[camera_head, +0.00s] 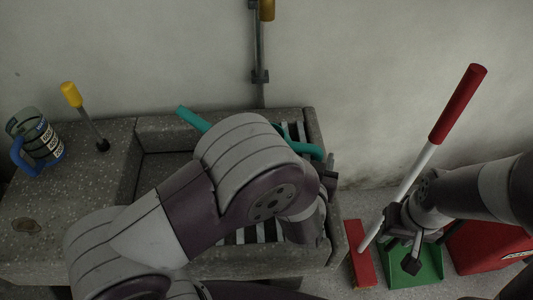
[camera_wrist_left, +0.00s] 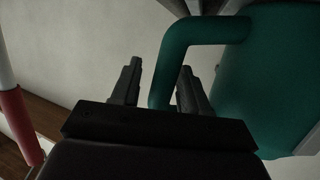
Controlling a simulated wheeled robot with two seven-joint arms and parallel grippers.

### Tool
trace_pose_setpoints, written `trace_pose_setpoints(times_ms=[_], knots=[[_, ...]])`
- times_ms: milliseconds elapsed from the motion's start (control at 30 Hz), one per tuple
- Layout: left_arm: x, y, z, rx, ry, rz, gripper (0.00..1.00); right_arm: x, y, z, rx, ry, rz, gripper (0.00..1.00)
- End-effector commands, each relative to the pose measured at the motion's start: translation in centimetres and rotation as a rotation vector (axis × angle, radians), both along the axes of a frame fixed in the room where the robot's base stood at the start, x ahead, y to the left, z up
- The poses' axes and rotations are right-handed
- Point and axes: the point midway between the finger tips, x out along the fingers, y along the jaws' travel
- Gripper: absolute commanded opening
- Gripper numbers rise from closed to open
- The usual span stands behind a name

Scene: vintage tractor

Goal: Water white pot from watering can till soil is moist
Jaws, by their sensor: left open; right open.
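The teal-green watering can is mostly hidden behind my left arm in the head view. A thin teal part (camera_head: 193,118) sticks out left of the arm and another at its right. In the left wrist view the can's body (camera_wrist_left: 270,75) fills the right side, and its bent handle (camera_wrist_left: 172,60) comes down between the fingers of my left gripper (camera_wrist_left: 160,68). That gripper is open around the handle; I cannot tell whether a finger touches it. My right gripper (camera_head: 402,250) is open above the floor at lower right, by a broom. No white pot is visible.
A stone sink (camera_head: 318,130) with a slatted rack lies under my left arm. A jug with a blue handle (camera_head: 50,158) and a yellow-knobbed lever (camera_head: 72,95) are at left. A red-and-white broom (camera_head: 458,105), green dustpan (camera_head: 428,270) and red box (camera_head: 485,250) are at right.

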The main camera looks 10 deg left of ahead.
Motion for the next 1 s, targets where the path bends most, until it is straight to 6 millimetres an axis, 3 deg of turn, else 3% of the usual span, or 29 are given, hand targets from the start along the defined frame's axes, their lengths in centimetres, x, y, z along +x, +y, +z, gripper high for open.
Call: trace_pose_setpoints(times_ms=[33,133,167,367,1000], knots=[[0.0,0.0,0.0,0.000,0.000,0.000,0.38,0.0,0.0,0.0,0.000,0.000,0.000,0.43],[0.0,0.0,0.0,0.000,0.000,0.000,0.06,0.0,0.0,0.0,0.000,0.000,0.000,0.43],[0.0,0.0,0.0,0.000,0.000,0.000,0.00,0.0,0.0,0.0,0.000,0.000,0.000,0.43],[0.0,0.0,0.4,0.000,-0.002,-0.001,0.00,0.0,0.0,0.3,0.000,0.000,0.000,0.43],[0.0,0.0,4.5,0.000,-0.003,0.000,0.00,0.0,0.0,4.4,0.000,0.000,0.000,0.43]])
